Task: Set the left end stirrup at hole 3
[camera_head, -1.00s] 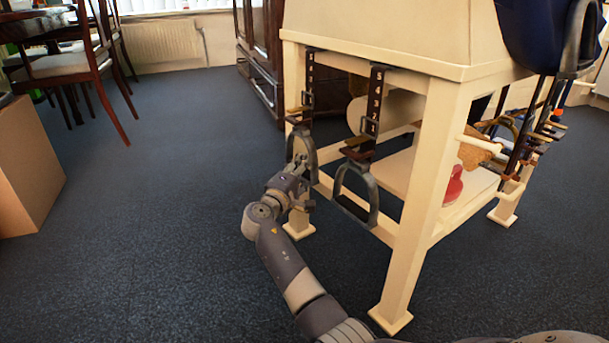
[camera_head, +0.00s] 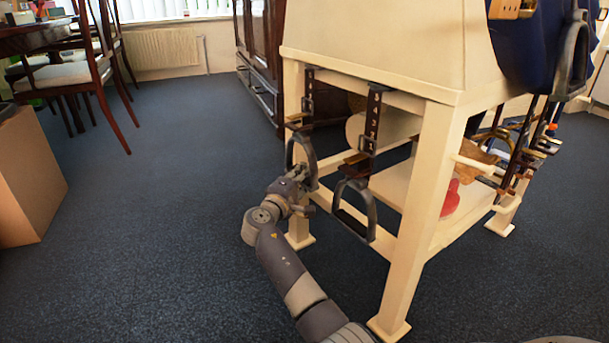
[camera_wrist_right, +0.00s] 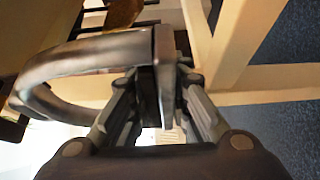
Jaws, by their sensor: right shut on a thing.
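The left end stirrup (camera_head: 290,153), a grey arch, hangs at the far left of the stand below its dark, numbered strap (camera_head: 308,92). A small brown bracket (camera_head: 295,124) sits on the strap's lower part. My right gripper (camera_head: 300,173) is shut on this stirrup's lower part. In the right wrist view the grey stirrup (camera_wrist_right: 75,58) curves left from between the fingers (camera_wrist_right: 165,95). I cannot read which hole the bracket is at. My left gripper is not in view.
A second strap (camera_head: 372,120) and stirrup (camera_head: 370,215) hang just right, close to my arm. The cream stand's front leg (camera_head: 418,215) is farther right. More straps (camera_head: 520,140) hang on its right side. The carpet (camera_head: 150,240) is clear; a cardboard box (camera_head: 28,180) stands left.

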